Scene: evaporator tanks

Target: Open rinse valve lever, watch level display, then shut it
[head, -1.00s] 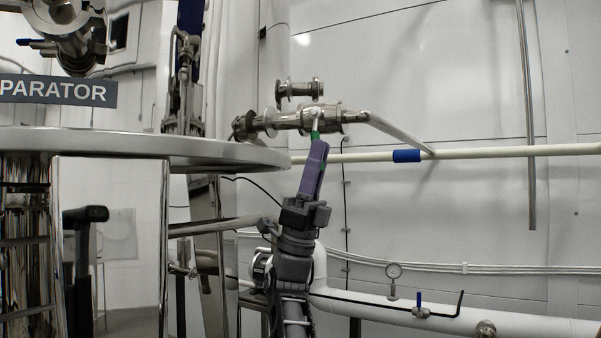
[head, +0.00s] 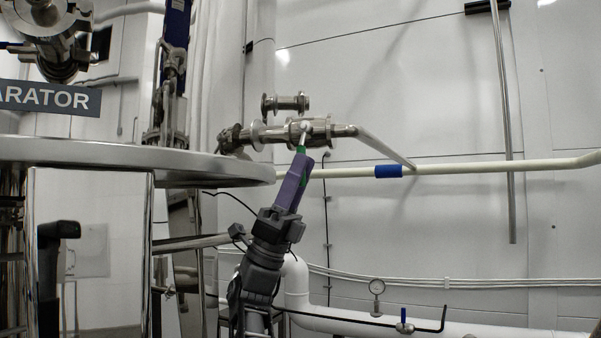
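The rinse valve (head: 316,131) is a steel fitting on a horizontal pipe run, right of the round steel tabletop. Its lever (head: 301,149) has a pale stem and a green grip, and points down toward me with a slight lean to the left. My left gripper (head: 299,163) comes up from below with its purple fingers along the lever. Green shows at their tips and beside them, so they look shut on the lever; most of the grip is hidden. My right gripper is out of view. I make out no level display.
The round steel tabletop (head: 205,169) reaches in from the left, near my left arm. A cream pipe with a blue band (head: 388,171) runs behind the gripper. A gauge (head: 377,287) and a small blue-handled valve (head: 403,321) sit on the white pipe at lower right.

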